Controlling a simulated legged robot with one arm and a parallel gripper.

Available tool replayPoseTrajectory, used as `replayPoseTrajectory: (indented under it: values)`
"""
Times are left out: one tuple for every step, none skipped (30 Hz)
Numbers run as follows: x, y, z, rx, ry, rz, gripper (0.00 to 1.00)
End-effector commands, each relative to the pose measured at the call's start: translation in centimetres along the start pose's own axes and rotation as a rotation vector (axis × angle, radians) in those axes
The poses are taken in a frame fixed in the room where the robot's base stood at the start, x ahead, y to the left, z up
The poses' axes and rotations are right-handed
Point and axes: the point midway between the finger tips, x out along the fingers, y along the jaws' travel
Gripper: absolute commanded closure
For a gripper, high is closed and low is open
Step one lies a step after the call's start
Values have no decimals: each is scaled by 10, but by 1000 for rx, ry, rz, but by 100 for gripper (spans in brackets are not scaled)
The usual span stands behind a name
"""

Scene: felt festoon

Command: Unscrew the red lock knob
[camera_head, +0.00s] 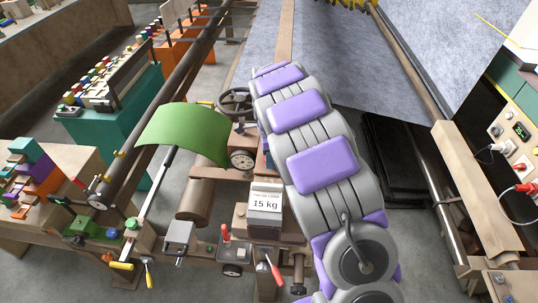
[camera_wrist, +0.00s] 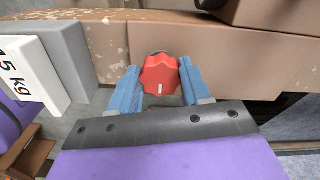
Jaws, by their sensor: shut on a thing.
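The red lock knob (camera_wrist: 159,76) is a scalloped red disc with a small pale mark on its face. In the wrist view it sits in front of a worn brown beam (camera_wrist: 225,55). My gripper (camera_wrist: 159,68) has its two blue fingers on either side of the knob and is shut on it. The knob and the gripper's fingertips cannot be made out in the head view, where my grey and purple arm covers much of the middle.
A grey weight with a white "15 kg" label (camera_head: 265,203) stands left of my arm; it also shows in the wrist view (camera_wrist: 22,70). A handwheel (camera_head: 235,101) and a green curved sheet (camera_head: 185,132) are nearby.

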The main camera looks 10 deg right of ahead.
Motion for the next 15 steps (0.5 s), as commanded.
replayPoseTrajectory:
  values:
    - [0,-1,1,0,-4,-2,83]
    - [0,-1,1,0,-4,-2,83]
    - [0,-1,1,-1,-4,-2,83]
    - [0,-1,1,-1,-4,-2,83]
    - [0,-1,1,-3,-4,-3,83]
    - [0,-1,1,-7,-4,-3,83]
    - [0,-1,1,-11,-4,-3,83]
    - [0,-1,0,-16,-4,-3,83]
    - [0,-1,0,-25,-4,-3,83]
    - [0,-1,0,-34,-4,-3,83]
    - [0,-1,0,-46,-4,-3,83]
    - [0,-1,0,-62,-4,-3,83]
    - [0,-1,0,-77,-4,-4,83]
    - [0,-1,0,-94,-4,-4,83]
    - [0,-1,0,-119,-3,-4,83]
